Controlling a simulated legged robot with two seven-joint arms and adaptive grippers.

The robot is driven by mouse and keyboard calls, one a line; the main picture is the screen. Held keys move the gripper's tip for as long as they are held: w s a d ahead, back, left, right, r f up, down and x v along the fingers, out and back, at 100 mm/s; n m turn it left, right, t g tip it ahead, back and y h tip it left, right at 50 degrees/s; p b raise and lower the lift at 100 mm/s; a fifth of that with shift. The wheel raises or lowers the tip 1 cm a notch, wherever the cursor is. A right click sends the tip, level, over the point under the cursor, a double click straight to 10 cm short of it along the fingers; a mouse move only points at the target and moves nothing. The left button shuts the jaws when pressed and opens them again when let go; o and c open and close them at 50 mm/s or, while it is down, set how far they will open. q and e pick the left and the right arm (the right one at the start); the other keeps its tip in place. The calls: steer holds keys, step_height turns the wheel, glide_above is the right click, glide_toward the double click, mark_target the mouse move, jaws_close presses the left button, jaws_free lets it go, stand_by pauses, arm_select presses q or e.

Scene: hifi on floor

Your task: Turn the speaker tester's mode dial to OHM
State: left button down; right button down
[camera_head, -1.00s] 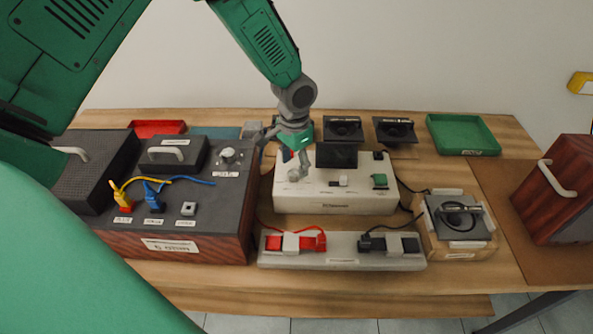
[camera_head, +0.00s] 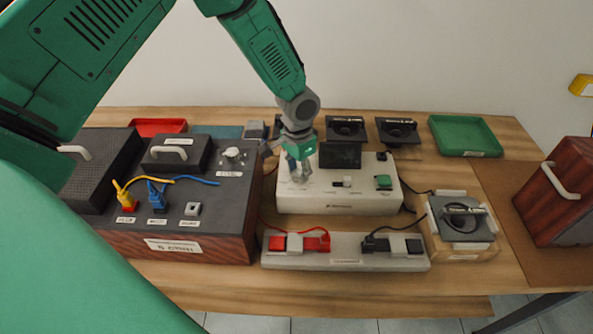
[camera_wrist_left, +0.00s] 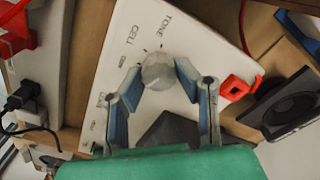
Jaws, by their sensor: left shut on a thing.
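The speaker tester (camera_head: 340,205) is a white box with a dark screen (camera_head: 340,156), standing mid-table in the head view. Its mode dial (camera_wrist_left: 158,72) is a round grey-white knob in the wrist view, with TONE and CELL printed beside it; other labels are too small to read. I cannot tell which label the dial points at. My left gripper (camera_head: 298,176) is down at the left part of the tester's top, shut on the dial. In the wrist view its two blue-padded fingers (camera_wrist_left: 158,78) sit on either side of the knob. My right gripper is not in view.
A dark amplifier box (camera_head: 215,215) with yellow and blue plugs stands left of the tester. A terminal strip (camera_head: 345,262) with red and black clips lies in front. A speaker (camera_head: 461,218) on a block stands right. Red and green trays (camera_head: 465,135) are behind.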

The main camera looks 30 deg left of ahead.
arm_select(q)
steer(key=shift+s+d+f, duration=0.1)
steer(key=shift+s+f, duration=0.05)
steer(key=shift+s, duration=0.15)
steer(key=m, duration=0.1)
steer(key=m+p, duration=0.1)
steer(key=shift+a+m, duration=0.25)
steer(key=shift+m, duration=0.05)
steer(key=m+p, duration=0.1)
steer(key=m, duration=0.2)
steer(key=shift+d, duration=0.15)
steer(key=shift+m+p, duration=0.3)
steer(key=shift+m, duration=1.2)
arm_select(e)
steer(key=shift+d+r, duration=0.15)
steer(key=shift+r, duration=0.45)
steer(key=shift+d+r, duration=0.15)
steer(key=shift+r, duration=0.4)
arm_select(q)
steer(key=c, duration=1.2)
jaws_free()
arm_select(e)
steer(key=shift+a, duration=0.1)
arm_select(q)
steer(key=shift+w+a, duration=0.1)
steer(key=shift+a, duration=0.1)
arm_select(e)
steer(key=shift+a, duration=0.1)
